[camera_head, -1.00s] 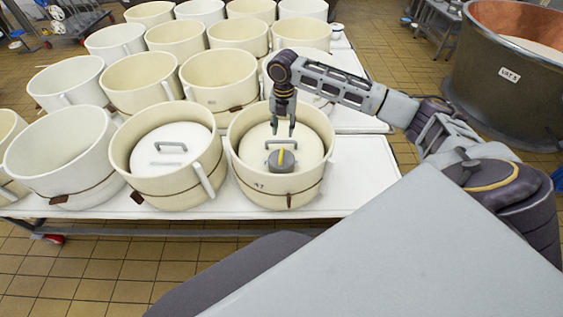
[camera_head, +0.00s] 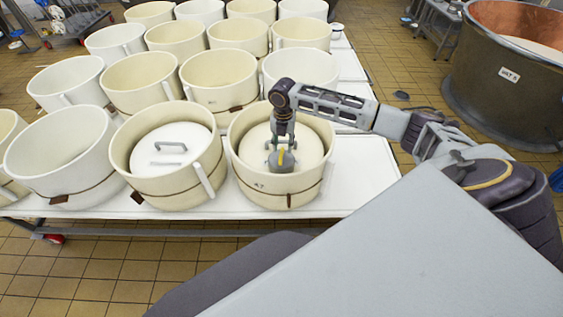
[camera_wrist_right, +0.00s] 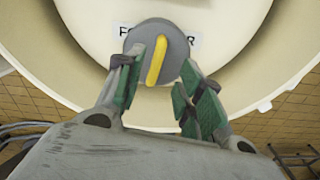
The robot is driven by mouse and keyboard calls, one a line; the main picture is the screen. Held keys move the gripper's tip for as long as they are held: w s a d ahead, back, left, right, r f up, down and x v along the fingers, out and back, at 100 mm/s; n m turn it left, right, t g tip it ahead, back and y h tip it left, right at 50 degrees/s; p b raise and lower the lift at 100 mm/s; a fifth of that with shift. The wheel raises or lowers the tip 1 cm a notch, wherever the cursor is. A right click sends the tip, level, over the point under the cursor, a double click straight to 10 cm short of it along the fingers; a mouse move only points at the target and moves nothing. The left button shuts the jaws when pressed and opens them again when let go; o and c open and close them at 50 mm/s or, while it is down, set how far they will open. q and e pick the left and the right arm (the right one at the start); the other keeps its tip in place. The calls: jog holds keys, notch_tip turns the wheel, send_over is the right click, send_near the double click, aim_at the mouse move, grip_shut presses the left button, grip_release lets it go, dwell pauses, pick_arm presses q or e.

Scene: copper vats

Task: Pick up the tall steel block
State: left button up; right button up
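The steel block (camera_head: 281,163) is a grey round piece with a yellow stripe on top. It stands on the pale lid inside the front right tub (camera_head: 262,186). My right gripper (camera_head: 281,147) points down over it, with its fingers spread at either side of its top. In the right wrist view the block (camera_wrist_right: 172,40) shows between the tips of the open gripper (camera_wrist_right: 167,72). Whether the fingers touch it I cannot tell. My left gripper is not in view.
Several cream tubs crowd the white table (camera_head: 345,180). The front middle tub (camera_head: 160,188) holds a lid with a handle (camera_head: 170,147). The tub's rim surrounds my right gripper. A large copper-lined vat (camera_head: 505,85) stands at the right.

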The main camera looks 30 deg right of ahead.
aim_at(282, 152)
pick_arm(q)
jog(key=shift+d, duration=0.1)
pick_arm(e)
jog(key=shift+f, duration=0.1)
jog(key=shift+a+f, duration=0.15)
jog(key=shift+f, duration=0.35)
jog(key=f, duration=0.2)
jog(key=shift+a+f, duration=0.2)
jog(key=shift+f, duration=0.75)
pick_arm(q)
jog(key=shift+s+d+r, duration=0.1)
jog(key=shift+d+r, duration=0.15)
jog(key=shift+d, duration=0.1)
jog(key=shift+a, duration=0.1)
